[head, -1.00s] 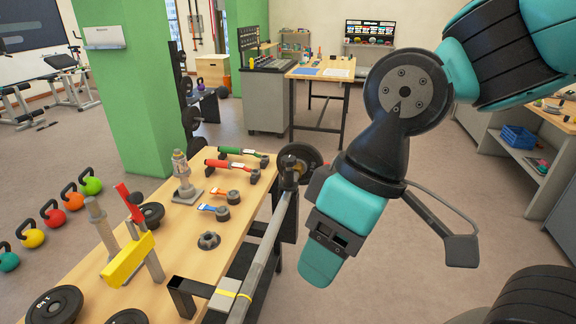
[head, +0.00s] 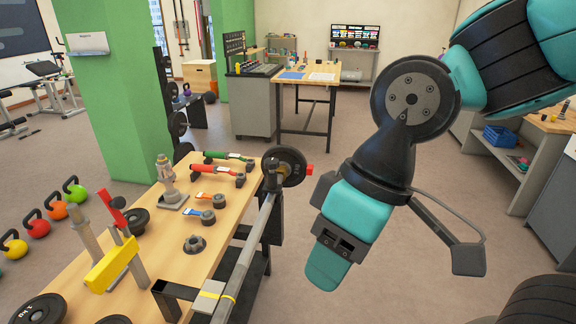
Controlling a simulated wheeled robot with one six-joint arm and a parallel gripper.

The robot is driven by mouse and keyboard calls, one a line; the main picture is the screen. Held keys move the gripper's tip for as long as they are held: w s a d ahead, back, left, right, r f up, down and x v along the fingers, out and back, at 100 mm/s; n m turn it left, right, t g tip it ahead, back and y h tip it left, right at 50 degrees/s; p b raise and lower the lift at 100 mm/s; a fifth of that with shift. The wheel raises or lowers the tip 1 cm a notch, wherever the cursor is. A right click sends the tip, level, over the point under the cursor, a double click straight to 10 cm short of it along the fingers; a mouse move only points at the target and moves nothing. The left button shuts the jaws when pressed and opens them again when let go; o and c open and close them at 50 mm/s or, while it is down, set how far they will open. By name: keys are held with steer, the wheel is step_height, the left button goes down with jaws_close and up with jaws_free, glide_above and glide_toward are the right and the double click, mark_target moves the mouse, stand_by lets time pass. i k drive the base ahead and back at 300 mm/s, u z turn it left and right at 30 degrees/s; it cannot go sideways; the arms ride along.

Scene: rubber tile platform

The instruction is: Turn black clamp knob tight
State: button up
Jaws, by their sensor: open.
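A black lobed knob (head: 194,243) sits upright on the wooden bench, right of the middle of its top; I take it for the clamp knob. A black upright clamp-like post (head: 271,176) also stands at the bench's right edge by a metal bar, and I cannot tell whether it has a knob. My gripper (head: 327,268) hangs at the right, with a teal body and a black bracket, pointing down beyond the bench edge. It is open, and its fingertips are hard to make out. It is apart from both the knob and the post.
The wooden bench (head: 215,268) holds red and green handled tools (head: 219,168), orange and blue clips (head: 205,206), a metal fitting (head: 168,183), and a yellow block (head: 112,264). The long metal bar (head: 247,253) runs along its right edge with a black plate (head: 291,167).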

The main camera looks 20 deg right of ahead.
mark_target(272, 164)
steer(key=z, duration=0.9)
steer(key=k, duration=1.15)
steer(key=z, duration=1.15)
steer(key=i, duration=1.5)
steer(key=u, duration=1.35)
steer(key=i, duration=0.8)
steer(key=u, duration=0.9)
